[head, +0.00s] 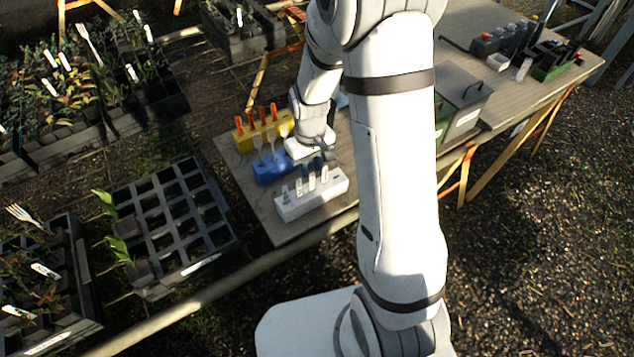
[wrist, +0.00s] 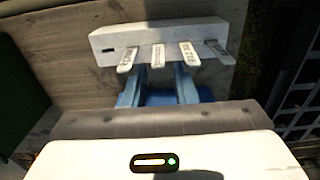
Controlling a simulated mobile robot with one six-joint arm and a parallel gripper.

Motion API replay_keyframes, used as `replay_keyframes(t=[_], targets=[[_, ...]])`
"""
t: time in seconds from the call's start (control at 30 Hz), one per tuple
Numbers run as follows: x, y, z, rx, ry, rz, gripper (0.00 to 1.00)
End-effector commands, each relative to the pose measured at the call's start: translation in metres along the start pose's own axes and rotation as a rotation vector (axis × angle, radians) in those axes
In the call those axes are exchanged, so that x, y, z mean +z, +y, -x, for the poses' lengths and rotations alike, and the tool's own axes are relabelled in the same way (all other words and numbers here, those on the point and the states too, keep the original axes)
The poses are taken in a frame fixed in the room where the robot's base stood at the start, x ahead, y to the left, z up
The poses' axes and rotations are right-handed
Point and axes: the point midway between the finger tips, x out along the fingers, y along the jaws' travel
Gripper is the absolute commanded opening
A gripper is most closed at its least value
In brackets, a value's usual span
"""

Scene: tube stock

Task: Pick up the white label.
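A white block (head: 315,197) stands near the table's front left corner and holds several upright white labels in a row. In the wrist view, the white block (wrist: 165,37) lies across the top, with labels such as the white label (wrist: 158,57) standing in it and one empty slot at its left end. Dark marks show on the labels.
A blue block (head: 274,171) with pale tools and a yellow block (head: 262,132) with orange-handled tools stand behind and left. A grey bin (head: 464,92) stands to the right. Plant trays, including an empty-celled tray (head: 170,225), lie to the left, off the table.

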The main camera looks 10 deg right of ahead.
Motion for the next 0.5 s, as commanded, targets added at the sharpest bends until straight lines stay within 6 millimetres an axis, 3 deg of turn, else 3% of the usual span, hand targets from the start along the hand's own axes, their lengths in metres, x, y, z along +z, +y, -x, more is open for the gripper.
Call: replay_keyframes(t=[0.33, 0.5], targets=[[-0.001, 0.003, -0.041, -0.001, -0.004, 0.000, 0.25], [-0.002, 0.003, -0.051, 0.000, 0.000, 0.000, 0.25]])
